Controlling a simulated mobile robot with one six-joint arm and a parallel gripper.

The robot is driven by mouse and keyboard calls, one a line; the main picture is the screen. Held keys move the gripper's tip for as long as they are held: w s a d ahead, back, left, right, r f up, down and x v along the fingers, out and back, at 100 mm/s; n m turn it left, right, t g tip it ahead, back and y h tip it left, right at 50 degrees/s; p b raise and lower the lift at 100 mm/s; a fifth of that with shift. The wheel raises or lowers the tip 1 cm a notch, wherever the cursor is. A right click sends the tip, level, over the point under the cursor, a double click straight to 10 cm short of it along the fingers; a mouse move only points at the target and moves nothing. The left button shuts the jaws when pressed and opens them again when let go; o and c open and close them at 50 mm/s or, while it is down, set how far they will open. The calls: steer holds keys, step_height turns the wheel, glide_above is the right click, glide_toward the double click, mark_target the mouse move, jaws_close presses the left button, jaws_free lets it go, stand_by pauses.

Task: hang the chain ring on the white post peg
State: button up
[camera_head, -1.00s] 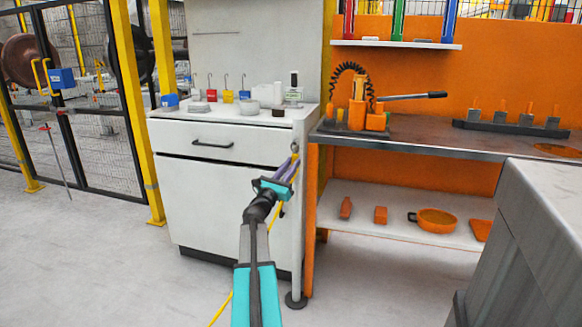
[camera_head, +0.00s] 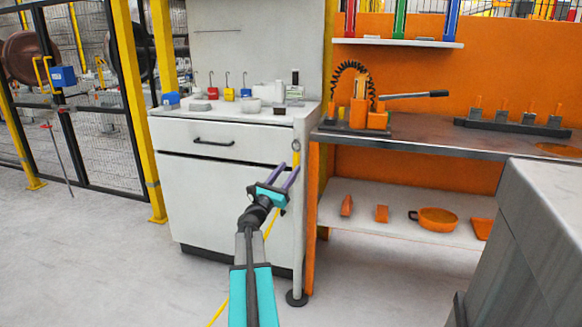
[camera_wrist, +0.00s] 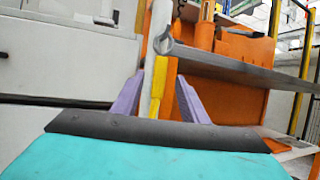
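The white post (camera_head: 298,240) stands at the right front corner of the white cabinet. The grey chain ring (camera_head: 296,146) is near the post's top, with a yellow length hanging below it. The ring also shows in the wrist view (camera_wrist: 163,43), in front of the white post (camera_wrist: 148,52). I cannot make out the peg itself, so how the ring sits on it is unclear. My gripper (camera_head: 290,166) has its purple fingers spread and is just below and in front of the ring, apart from it. In the wrist view, the gripper (camera_wrist: 160,80) has nothing clamped between its fingers.
The white cabinet (camera_head: 225,205) is left of the post, with small items on top. An orange-framed workbench (camera_head: 420,146) stands right, its lower shelf (camera_head: 375,222) holding orange items. A grey block (camera_head: 540,240) fills the right foreground. The left floor is open.

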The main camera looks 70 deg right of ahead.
steer(key=p+v, duration=0.1)
steer(key=v, duration=0.9)
steer(key=shift+a, duration=0.1)
stand_by(0.3)
